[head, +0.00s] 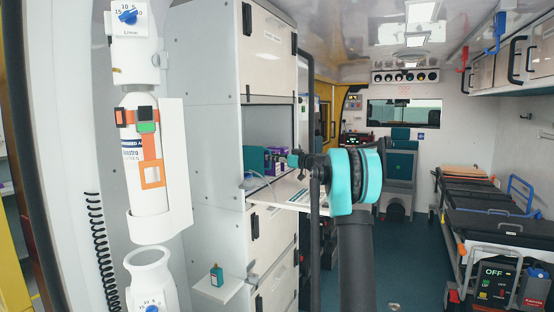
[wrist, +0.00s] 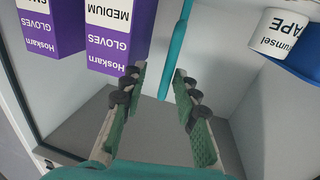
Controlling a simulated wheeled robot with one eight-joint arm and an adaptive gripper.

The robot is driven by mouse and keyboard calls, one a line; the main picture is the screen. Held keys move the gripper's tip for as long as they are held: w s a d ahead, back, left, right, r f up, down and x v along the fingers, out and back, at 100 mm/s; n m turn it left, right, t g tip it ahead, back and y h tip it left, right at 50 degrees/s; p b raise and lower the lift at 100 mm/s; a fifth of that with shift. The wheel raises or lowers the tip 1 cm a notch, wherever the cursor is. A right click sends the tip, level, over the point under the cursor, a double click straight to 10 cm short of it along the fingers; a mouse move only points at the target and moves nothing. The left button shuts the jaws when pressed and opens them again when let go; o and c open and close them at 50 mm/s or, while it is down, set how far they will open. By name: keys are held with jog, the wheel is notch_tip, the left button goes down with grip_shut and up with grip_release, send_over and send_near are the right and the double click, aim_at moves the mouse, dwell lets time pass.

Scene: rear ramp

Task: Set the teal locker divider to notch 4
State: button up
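The teal locker divider (wrist: 176,55) shows in the wrist view as a narrow, slightly tilted upright strip. Its lower end lies between my fingertips in the picture, nearer the right finger. I cannot tell how deep it sits between them, and no contact shows. My gripper (wrist: 157,76) is open, with its green-padded fingers apart and nothing held. In the head view my gripper (head: 296,160) reaches into the open locker bay, beside purple boxes. A small teal patch there may be the divider. The notch marks cannot be read in either view.
Purple glove boxes, one marked MEDIUM (wrist: 112,35), stand left of the divider in the wrist view. A white tape roll (wrist: 281,34) sits on the right by a blue item. In the head view a drop-down shelf (head: 290,190) lies below the bay. A dark upright pole stands close by my arm.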

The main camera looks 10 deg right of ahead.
jog(key=v, duration=1)
jog(key=shift+d, duration=0.15)
jog(key=shift+s, duration=0.1)
